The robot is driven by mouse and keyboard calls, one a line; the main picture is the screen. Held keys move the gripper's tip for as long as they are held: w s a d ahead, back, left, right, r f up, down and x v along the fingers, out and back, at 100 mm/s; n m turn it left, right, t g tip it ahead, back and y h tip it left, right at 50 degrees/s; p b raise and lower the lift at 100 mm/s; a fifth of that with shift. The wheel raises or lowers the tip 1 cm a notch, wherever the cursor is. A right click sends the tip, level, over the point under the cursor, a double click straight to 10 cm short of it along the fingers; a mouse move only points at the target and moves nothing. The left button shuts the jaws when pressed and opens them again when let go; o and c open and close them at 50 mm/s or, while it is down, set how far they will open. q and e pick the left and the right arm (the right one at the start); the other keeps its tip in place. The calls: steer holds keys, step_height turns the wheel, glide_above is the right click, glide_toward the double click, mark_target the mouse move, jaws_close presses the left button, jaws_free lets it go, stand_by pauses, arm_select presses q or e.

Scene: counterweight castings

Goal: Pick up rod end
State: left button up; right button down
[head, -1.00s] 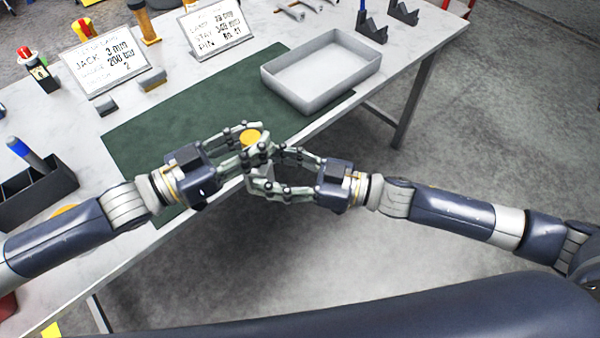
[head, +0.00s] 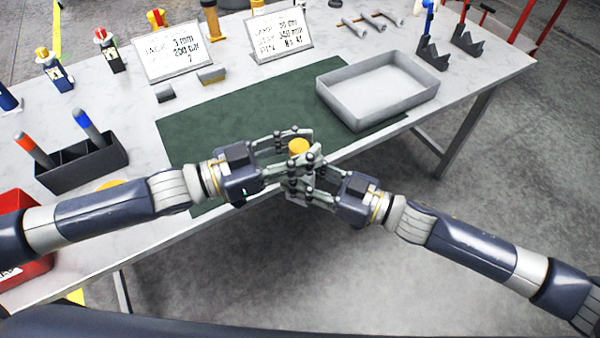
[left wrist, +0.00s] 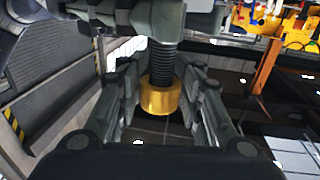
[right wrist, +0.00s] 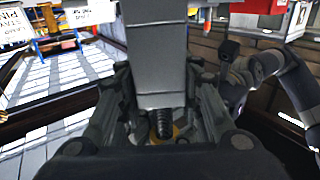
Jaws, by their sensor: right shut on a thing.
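The part in hand is a grey block (right wrist: 157,62) with a dark threaded rod (left wrist: 162,62) and a gold ring-shaped piece (left wrist: 161,97); I take it for the rod end. In the head view the gold top (head: 299,146) points up, between my two hands. My right gripper (head: 303,186) is shut on the grey block from the right. My left gripper (head: 300,150) comes from the left with its fingers on both sides of the gold piece. Dark gaps show beside the piece in the left wrist view, so it looks open. The fingers hide much of the block.
The hands are above the table's front edge by a green mat (head: 225,115). An empty grey tray (head: 340,110) stands at the mat's right end. A dark holder (head: 85,172) with two handles is at left. Sign cards (head: 175,55) and black notched stands (head: 432,52) stand farther back.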

arm_select(q)
steer(key=shift+o, duration=1.4)
arm_select(e)
steer(key=shift+r, duration=0.1)
